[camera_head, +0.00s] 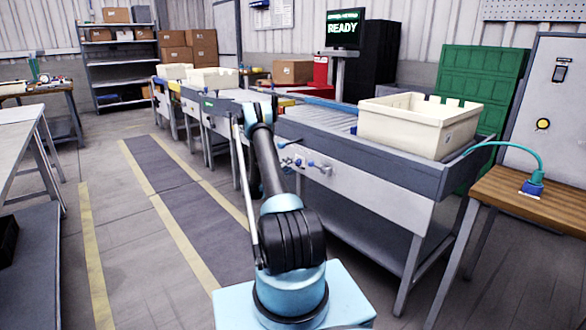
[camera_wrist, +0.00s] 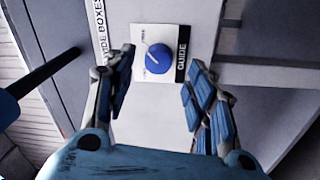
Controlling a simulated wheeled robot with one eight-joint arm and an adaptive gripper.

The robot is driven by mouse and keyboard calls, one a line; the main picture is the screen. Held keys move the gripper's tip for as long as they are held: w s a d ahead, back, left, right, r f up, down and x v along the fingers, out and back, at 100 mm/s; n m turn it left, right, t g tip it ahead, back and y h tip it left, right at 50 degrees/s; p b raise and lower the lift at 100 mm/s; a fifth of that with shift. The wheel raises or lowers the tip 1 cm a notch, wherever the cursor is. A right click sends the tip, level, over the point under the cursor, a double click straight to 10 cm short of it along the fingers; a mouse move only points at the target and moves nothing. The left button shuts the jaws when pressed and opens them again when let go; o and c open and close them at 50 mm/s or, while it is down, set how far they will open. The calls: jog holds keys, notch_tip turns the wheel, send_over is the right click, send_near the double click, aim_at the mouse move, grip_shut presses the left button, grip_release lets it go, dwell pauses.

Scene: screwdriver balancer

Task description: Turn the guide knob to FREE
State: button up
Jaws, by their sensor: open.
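The guide knob (camera_wrist: 158,58) is a round blue knob with a pale pointer line, on a white plate with a black GUIDE label (camera_wrist: 181,58) in the wrist view. The pointer slants toward the upper left of the picture. The print on the plate is too small to read. My gripper (camera_wrist: 160,88) is open, its blue-padded fingers to the left and right of the knob, with no contact visible. In the head view, small blue controls (camera_head: 318,165) show on the conveyor's side panel, and my arm hides part of that panel and my gripper.
A cream bin (camera_head: 405,127) sits on the conveyor's near end. A wooden table (camera_head: 545,200) with a blue connector (camera_head: 532,187) stands at the right. A screen (camera_head: 343,28) reads READY. A dark bar (camera_wrist: 45,72) crosses the wrist view's left. The striped floor lane (camera_head: 165,185) is clear.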

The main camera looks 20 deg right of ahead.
jog(key=v, duration=0.8)
jog(key=shift+a, duration=0.2)
jog(key=shift+s+f, duration=0.1)
jog(key=shift+s, duration=0.05)
